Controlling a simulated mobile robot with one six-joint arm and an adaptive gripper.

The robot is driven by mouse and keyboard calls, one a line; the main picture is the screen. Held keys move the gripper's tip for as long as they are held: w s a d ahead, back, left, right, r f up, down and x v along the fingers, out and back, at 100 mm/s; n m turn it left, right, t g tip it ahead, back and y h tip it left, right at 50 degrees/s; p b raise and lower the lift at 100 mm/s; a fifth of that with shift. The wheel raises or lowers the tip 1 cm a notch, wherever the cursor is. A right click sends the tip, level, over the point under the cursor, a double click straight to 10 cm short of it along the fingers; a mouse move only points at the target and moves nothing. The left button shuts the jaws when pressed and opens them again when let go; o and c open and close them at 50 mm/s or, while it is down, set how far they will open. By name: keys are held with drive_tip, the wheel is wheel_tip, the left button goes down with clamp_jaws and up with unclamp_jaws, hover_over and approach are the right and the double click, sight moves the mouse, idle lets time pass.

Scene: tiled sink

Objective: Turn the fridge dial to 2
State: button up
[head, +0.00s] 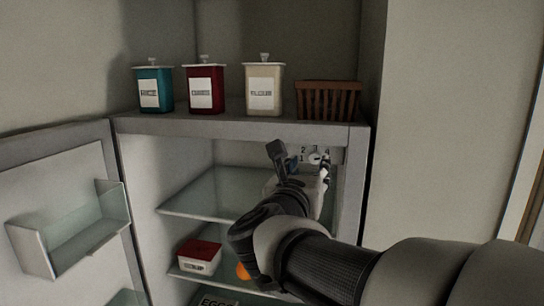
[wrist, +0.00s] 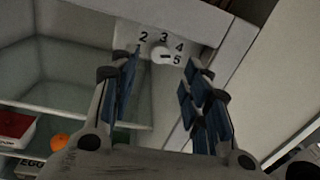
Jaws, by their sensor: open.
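The white round fridge dial (wrist: 161,54) sits on a pale panel under the fridge's top edge in the wrist view. Numbers 2, 3, 4 and 5 show around it; the lower left of the scale is behind a finger. A short dark mark on the dial points right, towards 5. In the head view the dial (head: 315,158) is partly covered by my gripper. My gripper (wrist: 164,66) is open, its blue-padded fingers on either side of the dial in the picture. I cannot tell whether they touch it.
The fridge door (head: 60,150) stands open at left. Glass shelves (head: 205,205) hold a red-lidded box (head: 199,257) and an orange (head: 242,271). Teal (head: 153,88), red (head: 204,89) and cream (head: 263,90) canisters and a brown basket (head: 327,100) stand on top.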

sight(314, 159)
drive_tip(key=p+x, duration=0.1)
drive_tip(key=x, duration=0.4)
drive_tip(key=shift+w+d, duration=0.1)
drive_tip(key=shift+w, duration=0.25)
drive_tip(key=shift+c, duration=0.3)
clamp_jaws()
drive_tip(key=shift+f+n+b, duration=0.15)
drive_tip(key=shift+n+b, duration=0.55)
drive_tip(key=shift+b, duration=0.1)
drive_tip(key=shift+n+b, duration=0.45)
drive_tip(key=shift+n, duration=0.45)
drive_tip(key=shift+o, duration=0.3)
unclamp_jaws()
drive_tip(key=shift+s, duration=0.1)
